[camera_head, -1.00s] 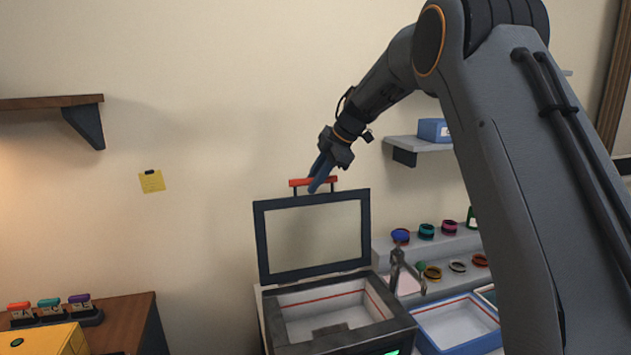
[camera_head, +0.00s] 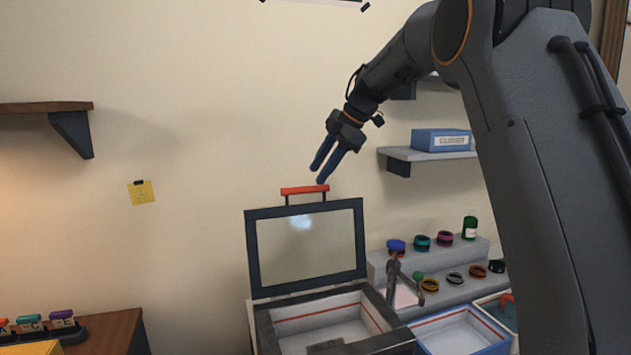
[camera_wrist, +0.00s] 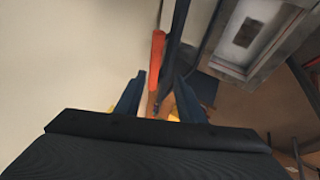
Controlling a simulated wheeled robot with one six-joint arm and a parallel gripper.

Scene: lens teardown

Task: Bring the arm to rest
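My gripper (camera_head: 326,170) hangs in the air just above the red handle (camera_head: 305,189) of the raised lid (camera_head: 252,250). Its two blue fingers are apart with nothing between them, and they look clear of the handle. In the wrist view the open fingers (camera_wrist: 158,100) point down toward the handle (camera_wrist: 156,58), which lies beyond them. The lid stands upright on the box (camera_head: 263,335), which is open and has a pale inside with a red line. My arm comes in from the upper right, bent at the elbow.
A wall shelf (camera_head: 405,153) carries a blue box (camera_head: 440,140).

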